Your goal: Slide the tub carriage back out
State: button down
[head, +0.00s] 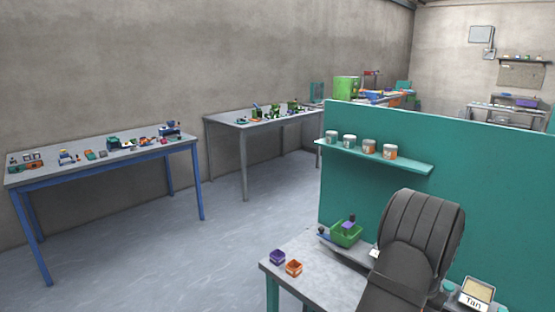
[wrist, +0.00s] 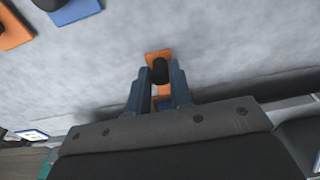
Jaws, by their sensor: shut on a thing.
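In the wrist view my gripper (wrist: 160,84) has its two blue-grey fingers on either side of a black knob (wrist: 159,70) and is shut on it. The knob stands on an orange piece (wrist: 158,55), part of which shows between the fingers. I cannot tell whether this is the tub carriage's own handle. In the head view my dark arm hides the gripper and whatever it holds. A green tub (head: 345,236) stands at the back of the near table, left of my arm, with a purple piece (head: 348,224) and a dark knob above it.
A purple tub (head: 277,257) and an orange tub (head: 294,268) sit at the near table's (head: 270,268) left end. A "Tan" sign (head: 474,301) stands right of my arm. A teal panel (head: 490,190) with a shelf of jars (head: 369,147) rises behind.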

jog(key=shift+s+d+r, duration=0.1)
jog(key=shift+s+d, duration=10.2)
jog(key=shift+d, duration=0.1)
jog(key=c, duration=1.4)
grip_release()
notch_tip(320, 180, up, 7)
jog(key=shift+r, duration=0.15)
notch_tip(320, 180, down, 7)
jog(key=shift+a+f, duration=0.1)
jog(key=shift+w+f, duration=0.1)
jog(key=shift+f, duration=0.1)
jog(key=shift+w+a, duration=0.35)
jog(key=shift+a, duration=0.1)
